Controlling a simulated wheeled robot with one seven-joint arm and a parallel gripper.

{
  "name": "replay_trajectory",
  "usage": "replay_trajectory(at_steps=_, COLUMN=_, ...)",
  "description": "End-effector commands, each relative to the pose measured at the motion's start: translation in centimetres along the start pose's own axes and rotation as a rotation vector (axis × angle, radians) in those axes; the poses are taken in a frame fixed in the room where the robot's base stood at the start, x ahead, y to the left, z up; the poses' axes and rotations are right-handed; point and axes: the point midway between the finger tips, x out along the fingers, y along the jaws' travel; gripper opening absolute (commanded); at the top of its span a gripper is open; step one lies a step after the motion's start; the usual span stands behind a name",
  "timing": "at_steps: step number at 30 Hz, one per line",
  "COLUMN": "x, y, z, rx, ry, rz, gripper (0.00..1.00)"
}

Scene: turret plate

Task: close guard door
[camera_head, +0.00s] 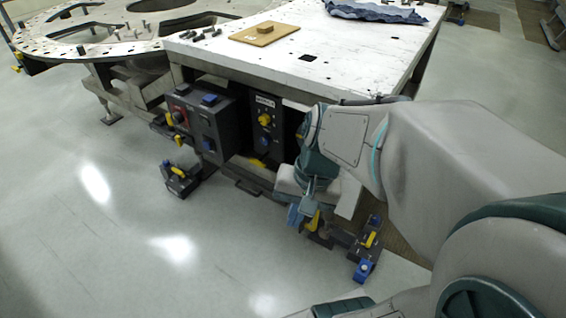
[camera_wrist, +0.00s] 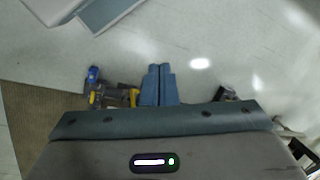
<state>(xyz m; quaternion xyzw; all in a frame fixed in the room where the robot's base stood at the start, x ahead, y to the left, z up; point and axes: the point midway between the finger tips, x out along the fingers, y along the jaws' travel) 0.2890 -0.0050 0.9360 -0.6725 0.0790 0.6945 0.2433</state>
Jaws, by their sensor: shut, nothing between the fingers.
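My gripper (camera_head: 300,214) is low in front of the machine under the white table, fingers pointing down. Its blue fingers (camera_wrist: 158,86) are shut together with nothing between them in the wrist view. A pale flat panel (camera_head: 348,196) stands just right of my gripper in the head view; I cannot tell whether it is the guard door. A dark fixture with a yellow lever and blue knob (camera_head: 366,246) lies right of my gripper. Blue and yellow parts (camera_wrist: 97,92) show left of the fingers in the wrist view. My arm hides the machine's right side.
A black panel with a yellow knob (camera_head: 265,120) and a grey control box (camera_head: 203,125) sit under the white table (camera_head: 345,60). Another low fixture with a yellow lever (camera_head: 181,178) stands left. The floor (camera_head: 130,250) in front is clear.

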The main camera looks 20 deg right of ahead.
Motion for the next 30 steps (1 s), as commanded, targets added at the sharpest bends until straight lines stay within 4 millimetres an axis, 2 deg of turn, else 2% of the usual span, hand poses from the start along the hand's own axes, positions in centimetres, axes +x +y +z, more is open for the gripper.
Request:
replay_trajectory(at_steps=1, x=3.5, y=1.0, z=-0.6, rx=0.116, ry=-0.063, rz=-0.049, gripper=0.00)
replay_trajectory(at_steps=3, x=5.6, y=1.4, z=-1.1, rx=0.263, ry=-0.145, rz=-0.124, gripper=0.00)
replay_trajectory(at_steps=8, x=9.8, y=2.4, z=-3.3, rx=0.587, ry=-0.315, rz=-0.322, gripper=0.00)
replay_trajectory(at_steps=12, x=12.7, y=4.0, z=-6.3, rx=0.853, ry=-0.441, rz=-0.527, gripper=0.00)
replay_trajectory(at_steps=17, x=15.5, y=7.5, z=-10.7, rx=1.127, ry=-0.560, rz=-0.797, gripper=0.00)
replay_trajectory(at_steps=22, x=17.8, y=13.1, z=-15.2, rx=1.358, ry=-0.642, rz=-1.103, gripper=0.00)
replay_trajectory(at_steps=27, x=19.0, y=18.3, z=-17.9, rx=1.489, ry=-0.673, rz=-1.344, gripper=0.00)
replay_trajectory(at_steps=30, x=19.2, y=20.3, z=-18.6, rx=1.525, ry=-0.676, rz=-1.428, gripper=0.00)
